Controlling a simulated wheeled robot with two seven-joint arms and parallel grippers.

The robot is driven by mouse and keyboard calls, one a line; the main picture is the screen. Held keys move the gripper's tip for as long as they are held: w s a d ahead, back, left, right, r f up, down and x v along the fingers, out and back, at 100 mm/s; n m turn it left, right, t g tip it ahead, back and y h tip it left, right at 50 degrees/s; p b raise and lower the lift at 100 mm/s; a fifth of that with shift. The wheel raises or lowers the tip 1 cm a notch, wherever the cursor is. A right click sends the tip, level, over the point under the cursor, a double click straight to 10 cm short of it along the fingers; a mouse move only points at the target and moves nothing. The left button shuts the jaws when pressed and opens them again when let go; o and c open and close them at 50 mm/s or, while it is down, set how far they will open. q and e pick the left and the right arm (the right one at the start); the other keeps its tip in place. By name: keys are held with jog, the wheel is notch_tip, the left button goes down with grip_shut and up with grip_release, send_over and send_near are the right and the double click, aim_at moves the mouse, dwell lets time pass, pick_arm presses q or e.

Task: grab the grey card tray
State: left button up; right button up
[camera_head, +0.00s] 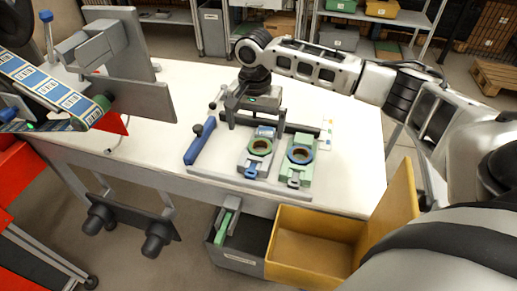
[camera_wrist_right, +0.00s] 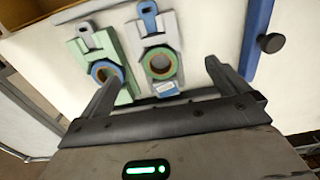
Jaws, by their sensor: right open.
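The grey card tray (camera_head: 249,164) lies on the white table, with a green-rimmed ring and a blue tab on it. It also shows in the right wrist view (camera_wrist_right: 172,27), at the upper middle. A similar green tray (camera_head: 295,177) lies beside it, on the right in the head view and on the left in the right wrist view (camera_wrist_right: 127,95). My right gripper (camera_head: 256,128) is at the far end of the trays; in the right wrist view its open fingers (camera_wrist_right: 162,76) stand apart with nothing between them. The grey tray lies ahead of that gap. My left gripper is not in view.
A blue-handled tool (camera_head: 200,141) lies left of the trays. A grey bin (camera_head: 243,259) with a green item and an open yellow bin (camera_head: 315,246) stand below the table's front edge. A machine with a blue patterned strip (camera_head: 45,86) is at the left.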

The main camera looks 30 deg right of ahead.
aim_at(258, 152)
notch_tip(258, 152, down, 4)
jog(key=shift+s+d+f, duration=0.1)
jog(key=shift+f, duration=1.3)
jog(key=shift+s+d+f, duration=0.1)
jog(key=shift+f, duration=1.25)
jog(key=c, duration=1.1)
jog(key=shift+r, duration=0.1)
jog(key=shift+c, duration=0.2)
